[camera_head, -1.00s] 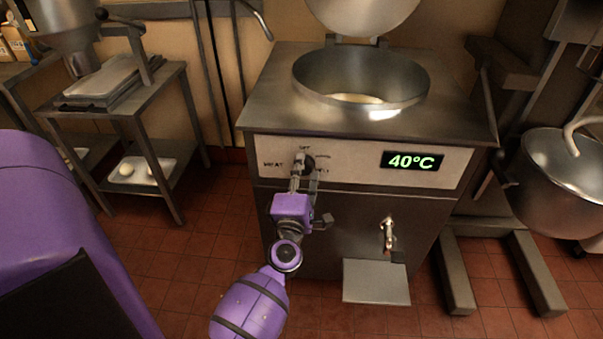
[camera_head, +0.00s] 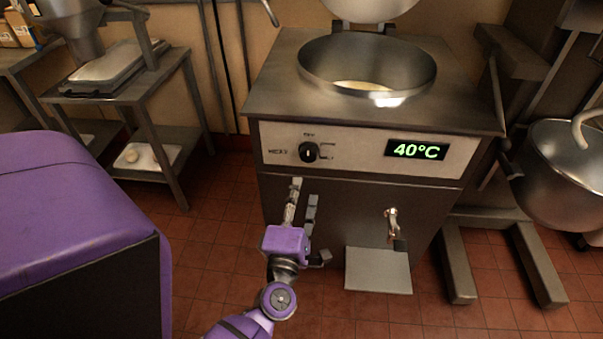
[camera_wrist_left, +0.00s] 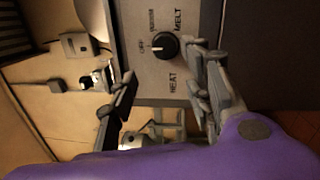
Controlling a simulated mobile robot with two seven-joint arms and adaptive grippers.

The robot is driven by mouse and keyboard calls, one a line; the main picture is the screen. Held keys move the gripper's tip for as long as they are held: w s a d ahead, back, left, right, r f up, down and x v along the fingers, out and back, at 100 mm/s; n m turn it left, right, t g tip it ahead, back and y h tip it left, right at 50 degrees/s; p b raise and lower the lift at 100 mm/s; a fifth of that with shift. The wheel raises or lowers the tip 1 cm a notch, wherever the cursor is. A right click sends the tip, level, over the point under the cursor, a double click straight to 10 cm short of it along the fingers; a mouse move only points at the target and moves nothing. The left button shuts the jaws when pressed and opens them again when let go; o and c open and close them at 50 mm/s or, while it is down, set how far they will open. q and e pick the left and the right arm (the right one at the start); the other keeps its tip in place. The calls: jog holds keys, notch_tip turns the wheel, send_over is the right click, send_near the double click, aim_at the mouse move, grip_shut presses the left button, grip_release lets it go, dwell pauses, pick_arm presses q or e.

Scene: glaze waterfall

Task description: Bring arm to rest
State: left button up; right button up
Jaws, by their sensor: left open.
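My left arm comes in from the lower edge in the head view, with its purple wrist below the machine's control panel. My left gripper (camera_head: 304,197) is open and empty, just below the black knob (camera_head: 309,152) and apart from it. The knob is on the front panel of the steel machine (camera_head: 345,220), beside a green 40°C display (camera_head: 415,150). In the left wrist view the two open fingers (camera_wrist_left: 162,84) show, with the knob (camera_wrist_left: 165,46) beyond them. Labels including MELT and HEAT surround it. My right gripper is not in view.
The machine's round bowl (camera_head: 368,66) holds some pale material. A tap (camera_head: 392,223) and a small shelf (camera_head: 378,270) project from its front. A steel mixing bowl (camera_head: 562,175) stands right, a metal rack (camera_head: 170,110) left. Red tiled floor is open between rack and machine.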

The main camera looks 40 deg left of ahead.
pick_arm(q)
jog(key=shift+s+d, duration=0.15)
jog(key=shift+s, duration=0.1)
dwell(0.4)
jog(key=w+d+f+m+t+h, duration=0.1)
jog(key=w+d+f+m+h, duration=0.1)
jog(key=d+m+h, duration=0.6)
jog(key=s+d+f+m+g+h+p, duration=0.2)
jog(key=s+d+f+m+g+p, duration=0.25)
jog(key=s+m, duration=0.5)
jog(key=s+f+m+g+p, duration=0.2)
jog(key=s+m+p, duration=0.1)
jog(key=s, duration=0.6)
jog(key=s+f+m+g+p, duration=0.3)
jog(key=s+m+p, duration=0.1)
jog(key=s, duration=0.6)
jog(key=shift+a+f+m, duration=0.15)
jog(key=shift+a+m, duration=0.15)
jog(key=shift+m, duration=0.35)
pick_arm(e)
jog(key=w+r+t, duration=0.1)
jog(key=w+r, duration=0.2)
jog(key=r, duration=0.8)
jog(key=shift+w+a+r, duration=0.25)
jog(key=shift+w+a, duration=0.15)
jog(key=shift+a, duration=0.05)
pick_arm(q)
jog(key=shift+s, duration=0.1)
